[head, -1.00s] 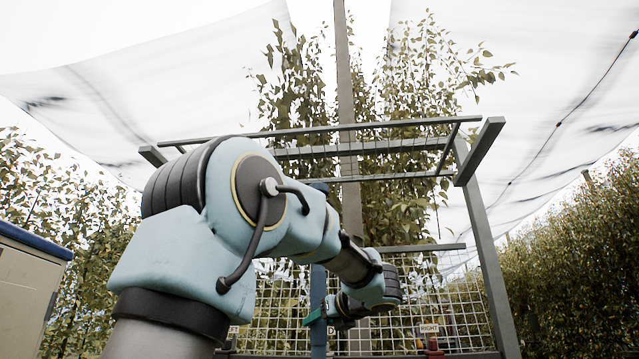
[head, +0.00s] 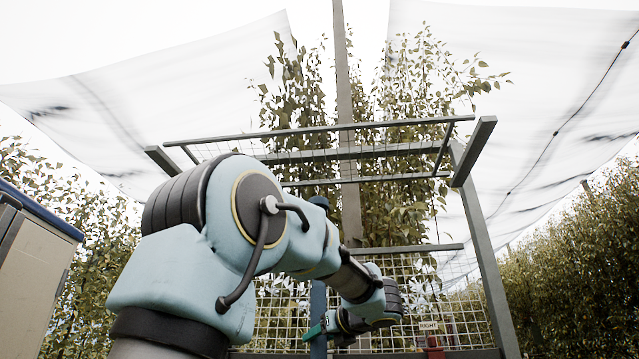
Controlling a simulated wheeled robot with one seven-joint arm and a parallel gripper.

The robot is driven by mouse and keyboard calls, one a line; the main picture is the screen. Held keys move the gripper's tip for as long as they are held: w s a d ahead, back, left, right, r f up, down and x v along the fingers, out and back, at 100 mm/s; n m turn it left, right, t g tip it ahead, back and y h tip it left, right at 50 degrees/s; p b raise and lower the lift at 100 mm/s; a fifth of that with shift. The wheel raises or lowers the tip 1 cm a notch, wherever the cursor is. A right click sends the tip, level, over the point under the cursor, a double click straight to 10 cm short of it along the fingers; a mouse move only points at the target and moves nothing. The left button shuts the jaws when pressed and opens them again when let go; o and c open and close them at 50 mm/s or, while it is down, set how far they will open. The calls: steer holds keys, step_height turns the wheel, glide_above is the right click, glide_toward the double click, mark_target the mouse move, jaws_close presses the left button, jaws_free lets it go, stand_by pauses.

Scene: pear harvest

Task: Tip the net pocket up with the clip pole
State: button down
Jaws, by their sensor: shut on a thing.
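My gripper (head: 319,329) is low in the middle of the head view, small and partly covered by my wrist. Green parts at its end meet a blue upright pole, which I take as the clip pole (head: 318,299). The jaws are shut on it, though the grip itself is hard to make out. The pole's dark top (head: 318,201) shows just above my forearm, well below the netting in the picture. White netting hangs overhead as a left sheet (head: 150,90) and a right sheet (head: 530,80), with a gap between. Both sag and carry dark smudges; I cannot tell which part is the pocket.
A grey metal frame (head: 478,230) with top rails and a wire mesh panel (head: 455,300) stands ahead, around my arm's reach. A "RIGHT" sign (head: 429,325) hangs low on it. A tall post and leafy trees (head: 410,100) rise behind. A pale cabinet (head: 35,270) stands at left.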

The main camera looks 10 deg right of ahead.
steer(key=shift+s, duration=0.1)
steer(key=shift+s+a+f+b, duration=0.15)
steer(key=shift+s+f+b, duration=0.1)
steer(key=shift+s+b, duration=0.35)
steer(key=shift+s+a+f+b, duration=0.15)
steer(key=shift+s+f+b, duration=0.05)
steer(key=shift+s+b, duration=0.35)
steer(key=s+a+f+b, duration=0.2)
steer(key=s+b, duration=0.5)
steer(key=s, duration=0.2)
steer(key=shift+a, duration=0.2)
steer(key=w+p, duration=0.2)
steer(key=w+d+r+p, duration=0.1)
steer(key=w+p, duration=0.1)
steer(key=w+r+p, duration=0.1)
steer(key=w, duration=0.1)
steer(key=shift+w+d+p, duration=0.4)
steer(key=shift+w+d, duration=0.1)
steer(key=shift+w, duration=0.35)
steer(key=shift+s+f, duration=0.1)
steer(key=shift+s, duration=0.05)
